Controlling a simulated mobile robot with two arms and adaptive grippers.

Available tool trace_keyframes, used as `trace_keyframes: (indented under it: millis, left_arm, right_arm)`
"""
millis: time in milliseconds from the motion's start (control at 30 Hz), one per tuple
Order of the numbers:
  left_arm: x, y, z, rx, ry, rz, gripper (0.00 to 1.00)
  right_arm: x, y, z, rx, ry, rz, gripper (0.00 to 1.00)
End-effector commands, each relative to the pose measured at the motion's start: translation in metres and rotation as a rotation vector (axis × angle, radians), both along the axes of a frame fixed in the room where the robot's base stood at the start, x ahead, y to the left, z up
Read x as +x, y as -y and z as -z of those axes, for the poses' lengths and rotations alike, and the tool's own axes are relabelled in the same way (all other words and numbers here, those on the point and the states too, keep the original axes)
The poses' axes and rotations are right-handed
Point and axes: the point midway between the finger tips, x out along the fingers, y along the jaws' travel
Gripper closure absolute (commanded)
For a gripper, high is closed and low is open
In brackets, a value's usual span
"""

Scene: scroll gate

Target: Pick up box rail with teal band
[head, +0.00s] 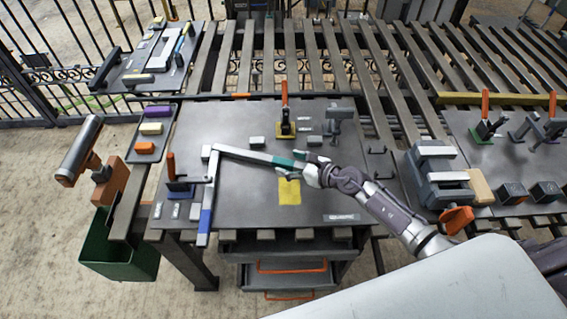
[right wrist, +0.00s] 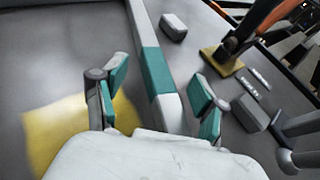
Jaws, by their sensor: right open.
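The grey box rail with a teal band (head: 245,155) lies on the dark workbench, running from upper left to right. Its teal band (right wrist: 156,71) shows clearly in the right wrist view. My right gripper (head: 303,167) is at the rail's right end. In the right wrist view my right gripper (right wrist: 162,88) is open, with one teal-padded finger on each side of the rail and gaps to both. The rail's near end is partly hidden by the gripper body. My left gripper is not in view.
A rail with a blue band (head: 206,219) lies at the bench's left, close to the teal-banded rail's left end. A yellow patch (head: 289,191) is just below the gripper. A clamp on a yellow base (head: 286,129) stands behind. The bench's lower middle is clear.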

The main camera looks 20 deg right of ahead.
Motion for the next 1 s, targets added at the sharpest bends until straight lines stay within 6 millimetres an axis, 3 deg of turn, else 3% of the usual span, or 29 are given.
trace_keyframes:
  millis: [133, 367, 800, 1000]
  left_arm:
    - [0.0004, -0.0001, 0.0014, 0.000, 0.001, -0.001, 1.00]
    - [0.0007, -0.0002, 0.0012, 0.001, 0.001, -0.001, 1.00]
    - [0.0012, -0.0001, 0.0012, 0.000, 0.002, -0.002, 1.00]
    - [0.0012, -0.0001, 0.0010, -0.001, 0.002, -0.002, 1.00]
  right_arm:
    - [0.0114, -0.0087, 0.0057, 0.001, -0.001, -0.001, 0.28]
    - [0.0123, -0.0091, 0.0066, 0.000, -0.001, -0.002, 0.28]
    - [0.0120, -0.0089, 0.0067, 0.001, -0.002, -0.001, 0.98]
    - [0.0132, -0.0088, 0.0043, 0.003, 0.003, 0.000, 1.00]
